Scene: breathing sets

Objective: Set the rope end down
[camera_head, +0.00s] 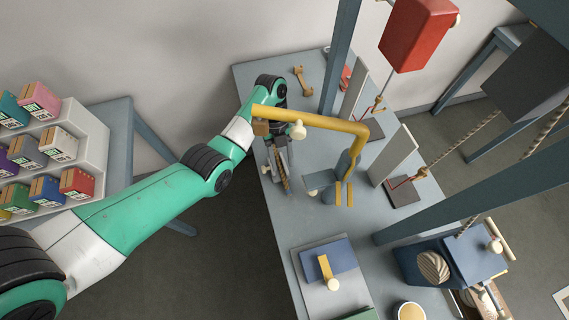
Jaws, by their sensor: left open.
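My left gripper (280,168) points down over the near left part of the grey-blue table (285,228), and its jaws are open. A short brown, rope-like piece (285,184) shows at the fingertips. It may be the rope end, and I cannot tell whether it touches the table or a finger. A longer twisted rope (474,139) runs at a slant on the right, and another rope (546,134) hangs farther right. My right gripper is not in view.
A yellow bent bar (325,121) crosses close to my left wrist. A red block (416,34) hangs at the upper right. Upright pale panels (393,155), a blue box (328,258) and frame posts (341,55) crowd the table. A rack of small boxes (88,135) stands left.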

